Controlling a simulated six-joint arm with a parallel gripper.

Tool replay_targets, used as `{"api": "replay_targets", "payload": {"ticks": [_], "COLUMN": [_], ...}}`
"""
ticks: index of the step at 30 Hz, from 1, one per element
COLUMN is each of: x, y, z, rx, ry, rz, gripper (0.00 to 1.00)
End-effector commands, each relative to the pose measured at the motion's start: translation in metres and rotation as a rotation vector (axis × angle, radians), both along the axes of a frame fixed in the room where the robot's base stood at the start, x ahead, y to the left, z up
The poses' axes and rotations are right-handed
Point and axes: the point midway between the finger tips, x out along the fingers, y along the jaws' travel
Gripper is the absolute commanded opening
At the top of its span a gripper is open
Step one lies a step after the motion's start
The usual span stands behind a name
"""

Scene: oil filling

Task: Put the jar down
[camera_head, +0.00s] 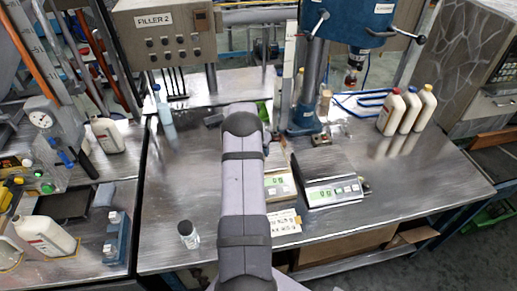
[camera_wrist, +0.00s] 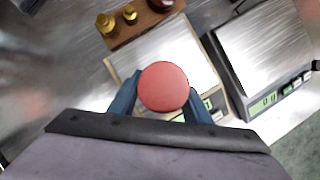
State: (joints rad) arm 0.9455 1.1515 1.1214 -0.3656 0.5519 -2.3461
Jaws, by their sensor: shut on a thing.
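A jar with a round red lid (camera_wrist: 164,86) is in the wrist view, seen from straight above. My gripper (camera_wrist: 160,97) has its blue fingers on both sides of it and is shut on it. The jar is over the pale plate of the left scale (camera_wrist: 180,45), near its display side. The lid hides the jar's body, so I cannot tell whether its base touches the plate. In the head view the left scale (camera_head: 279,186) is partly behind my arm, which hides my gripper and the jar.
The right scale (camera_head: 332,191) stands close beside. A wooden block with brass weights (camera_wrist: 130,15) borders the left scale. A small dark-capped bottle (camera_head: 188,234) stands at the front left. White bottles (camera_head: 408,112) stand at the back right. The bench's right front is clear.

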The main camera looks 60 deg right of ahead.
Motion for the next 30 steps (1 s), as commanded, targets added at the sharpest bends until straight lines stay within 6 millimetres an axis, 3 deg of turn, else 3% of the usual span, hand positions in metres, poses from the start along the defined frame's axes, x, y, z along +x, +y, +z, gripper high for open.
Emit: {"api": "replay_targets", "payload": {"ticks": [2, 3, 5, 20, 30], "x": [0.000, 0.000, 0.000, 0.000, -0.001], "y": [0.000, 0.000, 0.000, 0.001, 0.016], "z": [-0.003, -0.003, -0.002, 0.005, 0.040], "rx": [-0.001, 0.000, 0.000, -0.001, -0.003], "ry": [-0.001, 0.000, 0.000, -0.001, -0.002], "rz": [0.000, 0.000, 0.000, 0.000, 0.001], "gripper": [0.18, 0.49, 0.63, 0.63, 0.63]}}
